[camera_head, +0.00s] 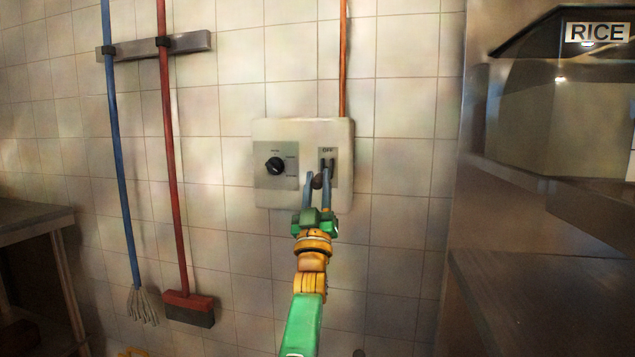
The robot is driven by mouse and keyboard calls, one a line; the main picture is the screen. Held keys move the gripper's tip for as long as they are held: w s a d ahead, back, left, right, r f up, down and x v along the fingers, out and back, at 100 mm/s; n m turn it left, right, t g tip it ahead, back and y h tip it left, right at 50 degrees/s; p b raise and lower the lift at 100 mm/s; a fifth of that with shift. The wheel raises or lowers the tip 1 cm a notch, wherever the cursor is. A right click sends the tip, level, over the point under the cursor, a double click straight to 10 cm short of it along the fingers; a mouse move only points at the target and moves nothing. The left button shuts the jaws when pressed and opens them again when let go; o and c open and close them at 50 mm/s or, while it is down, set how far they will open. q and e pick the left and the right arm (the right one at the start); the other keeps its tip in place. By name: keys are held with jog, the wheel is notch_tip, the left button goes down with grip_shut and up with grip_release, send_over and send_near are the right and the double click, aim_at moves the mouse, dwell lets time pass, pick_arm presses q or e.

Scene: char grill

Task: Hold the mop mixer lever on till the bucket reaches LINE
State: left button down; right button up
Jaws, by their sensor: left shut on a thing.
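A pale control panel (263,196) is fixed to the tiled wall. Its right plate (341,157) reads OFF at the top and carries the lever (317,182), whose dark end shows between my fingers. My left gripper (318,180) is shut on the lever, reaching up from below. The fingers hide part of the lever and its slot, so its exact position is hard to read. A black round knob (274,165) sits on the panel's left plate. The bucket and its LINE mark cannot be made out. My right gripper is not in view.
A blue-handled mop (122,165) and a red-handled broom (172,150) hang from a rack (196,42) at left. A metal table (30,212) stands far left. A steel unit with a RICE label (597,33) fills the right. A yellow edge (132,353) shows at the bottom.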

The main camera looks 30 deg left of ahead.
pick_arm(q)
jog(key=shift+r, duration=0.15)
jog(key=c, duration=0.9)
grip_release()
jog(key=o, duration=0.3)
jog(key=shift+w, duration=0.1)
jog(key=shift+s+f, duration=0.2)
jog(key=shift+f, duration=0.4)
jog(key=b+v, duration=0.1)
jog(key=v, duration=0.5)
jog(key=shift+s, duration=0.15)
